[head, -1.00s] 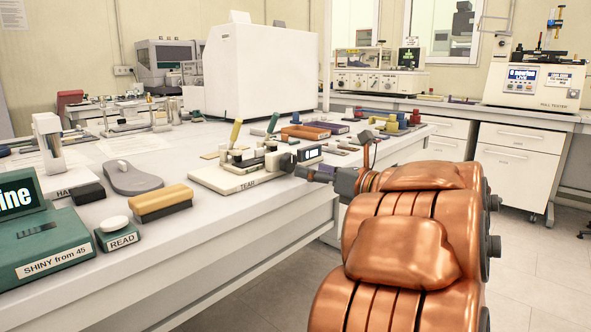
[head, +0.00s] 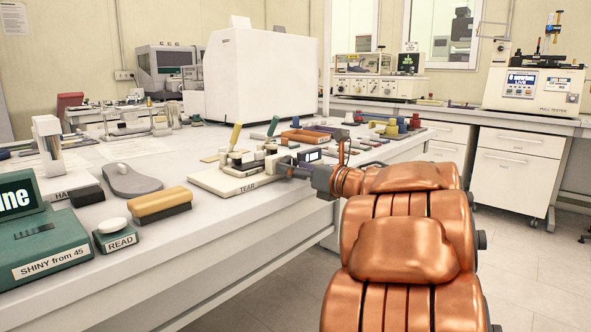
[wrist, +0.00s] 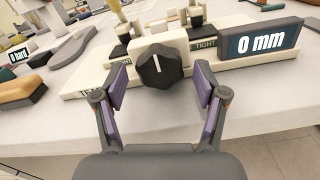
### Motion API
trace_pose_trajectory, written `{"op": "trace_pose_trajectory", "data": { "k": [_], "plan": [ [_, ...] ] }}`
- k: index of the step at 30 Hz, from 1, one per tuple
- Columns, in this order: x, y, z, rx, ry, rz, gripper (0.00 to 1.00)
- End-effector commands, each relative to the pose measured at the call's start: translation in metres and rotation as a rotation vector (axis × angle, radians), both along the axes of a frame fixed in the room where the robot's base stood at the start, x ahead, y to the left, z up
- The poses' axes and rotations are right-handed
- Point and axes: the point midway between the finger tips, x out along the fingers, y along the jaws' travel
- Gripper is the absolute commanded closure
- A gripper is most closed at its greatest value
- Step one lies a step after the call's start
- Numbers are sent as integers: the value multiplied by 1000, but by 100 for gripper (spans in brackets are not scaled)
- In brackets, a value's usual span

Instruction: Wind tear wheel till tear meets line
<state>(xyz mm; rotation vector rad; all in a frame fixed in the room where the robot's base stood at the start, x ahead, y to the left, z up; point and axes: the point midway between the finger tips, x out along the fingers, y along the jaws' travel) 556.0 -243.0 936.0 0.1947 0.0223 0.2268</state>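The tear wheel is a black, faceted knob (wrist: 160,66) with a white mark pointing up, on the front of the cream tear tester. The tester (head: 215,184), labelled TEAR, sits near the table's right front edge. Its display (wrist: 262,44) reads 0 mm, beside a TIGHT label. My gripper (wrist: 160,88) is open in the wrist view, with one purple-padded finger on each side of the knob and visible gaps between. In the head view my gripper (head: 290,170) reaches the tester from the right. The tear and the line cannot be made out.
A yellow-topped brush (head: 161,203), a grey shoe sole (head: 132,182) and a green READ button box (head: 115,238) lie left of the tester. A large white cabinet (head: 262,75) stands behind. Small coloured items crowd the table's far right. The floor right of the table is clear.

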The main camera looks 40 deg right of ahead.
Motion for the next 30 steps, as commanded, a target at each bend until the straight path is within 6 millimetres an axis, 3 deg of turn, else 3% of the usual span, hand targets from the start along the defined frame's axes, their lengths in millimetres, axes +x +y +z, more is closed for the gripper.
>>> {"op": "trace_pose_trajectory", "data": {
  "k": [2,15,20,30],
  "plan": [
    [0,0,0,0,0,0,40],
    [0,0,0,0,0,1,84],
    [0,0,1,37,9,1,84],
    [0,1,2,327,78,2,84]
  ]
}}
